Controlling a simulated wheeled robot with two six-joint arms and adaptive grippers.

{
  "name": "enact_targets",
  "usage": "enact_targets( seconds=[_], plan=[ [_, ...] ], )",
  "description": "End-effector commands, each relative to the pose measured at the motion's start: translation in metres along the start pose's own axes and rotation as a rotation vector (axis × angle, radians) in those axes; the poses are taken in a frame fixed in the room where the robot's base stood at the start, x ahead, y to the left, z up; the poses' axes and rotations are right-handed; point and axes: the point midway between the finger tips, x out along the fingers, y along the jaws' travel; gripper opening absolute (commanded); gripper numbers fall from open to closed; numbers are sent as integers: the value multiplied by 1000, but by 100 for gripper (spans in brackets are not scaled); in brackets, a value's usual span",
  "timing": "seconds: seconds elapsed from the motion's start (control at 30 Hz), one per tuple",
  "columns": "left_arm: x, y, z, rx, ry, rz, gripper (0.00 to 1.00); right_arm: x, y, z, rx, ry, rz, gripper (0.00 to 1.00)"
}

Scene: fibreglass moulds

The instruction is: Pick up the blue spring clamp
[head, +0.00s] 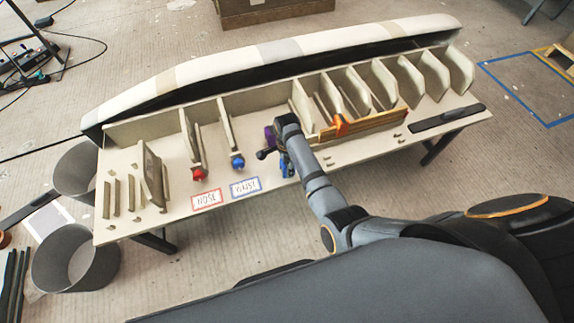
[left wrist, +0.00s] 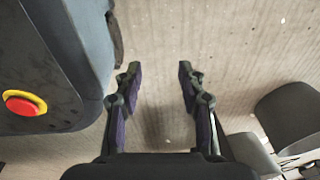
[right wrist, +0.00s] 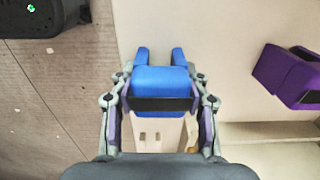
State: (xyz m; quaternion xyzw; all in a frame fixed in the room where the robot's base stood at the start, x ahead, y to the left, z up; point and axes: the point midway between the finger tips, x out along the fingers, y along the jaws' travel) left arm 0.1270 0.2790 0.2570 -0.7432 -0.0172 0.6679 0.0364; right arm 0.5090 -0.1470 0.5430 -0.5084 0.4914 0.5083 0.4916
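A blue spring clamp (right wrist: 160,80) sits between the fingers of my right gripper (right wrist: 163,98) in the right wrist view. The fingers straddle it, with narrow gaps at its sides, and look open. In the head view my right gripper (head: 277,155) is low over the table's front part, with blue (head: 287,165) showing beside it and partly hidden. Another blue piece (head: 237,161) is at the front end of a rib, behind the WAIST label. My left gripper (left wrist: 157,75) is open and empty above the floor in the left wrist view.
A purple clamp (right wrist: 285,75) lies close to the right gripper. A red piece (head: 199,174) is behind the NOSE label (head: 206,199). Upright ribs (head: 228,122) and a long mould (head: 270,55) stand on the table. An orange piece (head: 365,124) lies to the right.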

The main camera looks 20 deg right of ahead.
Motion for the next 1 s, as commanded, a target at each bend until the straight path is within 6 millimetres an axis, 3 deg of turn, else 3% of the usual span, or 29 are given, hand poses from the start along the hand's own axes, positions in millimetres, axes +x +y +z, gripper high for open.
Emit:
enact_targets(
  seconds=[0.03, 0.17, 0.4, 0.57, 0.73, 1.0],
  plan=[
    [0, 0, 0, 0, 0, 0, 40, 0, 0, 0, 0, 0, 1, 31],
    [0, 1, 0, 0, 0, 1, 40, 0, 0, 0, 0, 0, 1, 13],
    [-1, 1, 0, 0, 0, 1, 40, -1, 0, 0, 0, 0, 0, 13],
    [-12, 0, 0, 0, 3, 1, 40, -12, 0, 0, 0, 0, 0, 13],
    [-41, -3, 18, 0, -9, 0, 40, -43, -1, 0, 0, 0, 0, 13],
    [-129, -10, 7, 1, -7, 1, 40, -91, 36, -4, 0, 0, 4, 13]
  ],
)
